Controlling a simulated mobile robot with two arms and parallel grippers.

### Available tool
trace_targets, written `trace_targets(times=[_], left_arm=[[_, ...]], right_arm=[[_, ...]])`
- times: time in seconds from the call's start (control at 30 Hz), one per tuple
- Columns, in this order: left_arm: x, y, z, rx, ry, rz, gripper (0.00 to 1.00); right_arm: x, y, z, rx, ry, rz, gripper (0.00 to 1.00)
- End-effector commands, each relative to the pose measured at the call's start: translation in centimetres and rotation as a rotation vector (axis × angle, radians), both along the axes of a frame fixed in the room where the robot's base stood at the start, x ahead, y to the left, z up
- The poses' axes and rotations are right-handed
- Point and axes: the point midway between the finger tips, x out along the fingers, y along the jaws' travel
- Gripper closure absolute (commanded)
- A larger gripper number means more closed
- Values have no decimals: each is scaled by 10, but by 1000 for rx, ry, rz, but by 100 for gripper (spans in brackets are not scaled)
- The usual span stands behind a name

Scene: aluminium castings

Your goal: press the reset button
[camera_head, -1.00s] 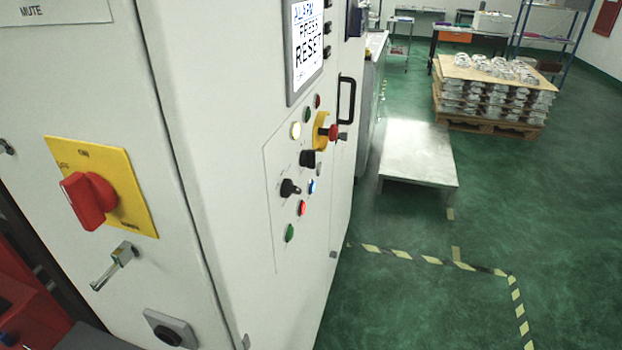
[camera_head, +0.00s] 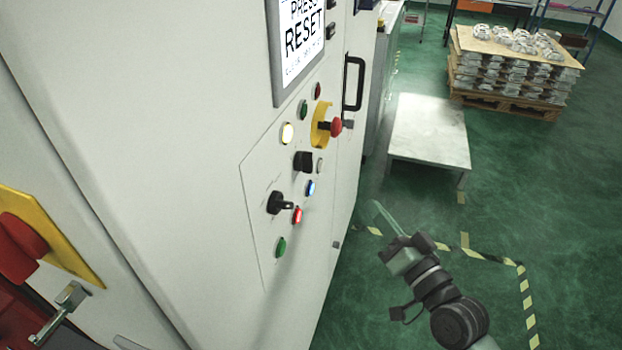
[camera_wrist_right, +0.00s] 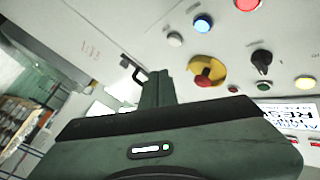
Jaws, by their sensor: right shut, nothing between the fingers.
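The control panel (camera_head: 262,170) is on the side of a white cabinet. Its screen (camera_head: 302,35) reads "PRESS RESET". A lit blue button (camera_head: 311,187) sits above a lit red button (camera_head: 297,215); I cannot read the labels that would name the reset button. The blue button also shows in the wrist view (camera_wrist_right: 202,24), near the top. My right gripper (camera_head: 381,210) is shut and empty, right of the panel and apart from it. In the wrist view its fingers (camera_wrist_right: 159,86) point towards the panel. My left gripper is not in view.
A black selector (camera_head: 278,203) is left of the buttons. A low metal table (camera_head: 430,135) and a loaded pallet (camera_head: 510,105) stand behind. Green floor is clear at right.

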Motion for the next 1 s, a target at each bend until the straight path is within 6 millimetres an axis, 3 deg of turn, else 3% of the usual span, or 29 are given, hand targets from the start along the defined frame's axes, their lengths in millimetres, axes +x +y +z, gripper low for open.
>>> trace_targets(times=[0.13,0.57,1.0], left_arm=[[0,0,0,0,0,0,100],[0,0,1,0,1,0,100],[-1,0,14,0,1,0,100]], right_arm=[[-4,2,14,16,-22,11,100],[-2,5,15,18,-23,12,100],[19,56,16,22,-22,10,100]])
